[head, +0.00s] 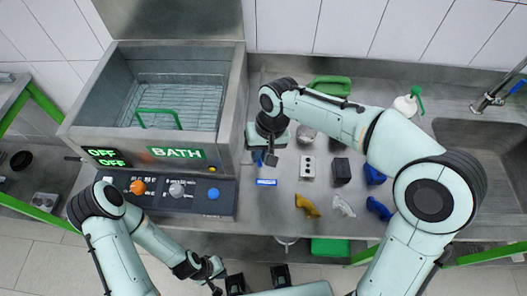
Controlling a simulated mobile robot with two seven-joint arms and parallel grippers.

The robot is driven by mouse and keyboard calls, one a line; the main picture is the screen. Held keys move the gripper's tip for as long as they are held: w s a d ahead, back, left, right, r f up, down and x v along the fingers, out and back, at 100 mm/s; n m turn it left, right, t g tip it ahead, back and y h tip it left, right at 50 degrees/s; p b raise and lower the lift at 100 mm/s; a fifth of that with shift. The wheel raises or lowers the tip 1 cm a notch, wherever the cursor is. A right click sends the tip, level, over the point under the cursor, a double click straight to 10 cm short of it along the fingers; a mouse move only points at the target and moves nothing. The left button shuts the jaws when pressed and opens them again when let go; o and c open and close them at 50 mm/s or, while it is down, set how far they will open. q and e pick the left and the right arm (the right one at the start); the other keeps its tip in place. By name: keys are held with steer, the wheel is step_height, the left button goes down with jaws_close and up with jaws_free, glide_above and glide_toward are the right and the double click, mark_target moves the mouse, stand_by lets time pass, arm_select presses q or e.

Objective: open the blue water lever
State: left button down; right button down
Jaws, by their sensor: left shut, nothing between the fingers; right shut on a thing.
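The blue water lever (256,158) is a small blue piece on the bench just right of the bath, above a blue label (266,182). It is partly hidden by my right gripper (266,157), which reaches down from above and is shut on it. The exact grip is too small to see clearly. My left gripper (214,288) is shut and empty. It is low in the picture, in front of the bath's control panel and away from the lever.
The bath (228,100) has two OFF displays (105,157) and a panel with orange, white and blue controls. Several yellow, white, blue and black parts lie right of the lever. A white bottle (406,105) and a sink (480,160) are further right.

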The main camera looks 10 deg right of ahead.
arm_select(q)
steer(key=shift+s+a+f, duration=0.2)
steer(key=shift+f, duration=0.15)
arm_select(e)
steer(key=shift+a+m, duration=0.35)
steer(key=shift+m, duration=0.35)
steer(key=shift+a+m, duration=0.3)
steer(key=shift+m, duration=0.4)
steer(key=c, duration=1.1)
jaws_free()
arm_select(q)
steer(key=shift+w+r+p, duration=0.4)
steer(key=shift+r, duration=0.25)
steer(key=shift+w+r+p, duration=0.35)
steer(key=shift+r+p, duration=0.05)
steer(key=shift+r, duration=0.2)
arm_select(e)
steer(key=r, duration=0.4)
steer(key=d+r, duration=0.1)
steer(key=r, duration=0.3)
steer(key=d+r, duration=0.1)
steer(key=r, duration=0.4)
steer(key=shift+s+d+r, duration=0.1)
steer(key=shift+s+d, duration=0.15)
steer(key=shift+s, duration=0.05)
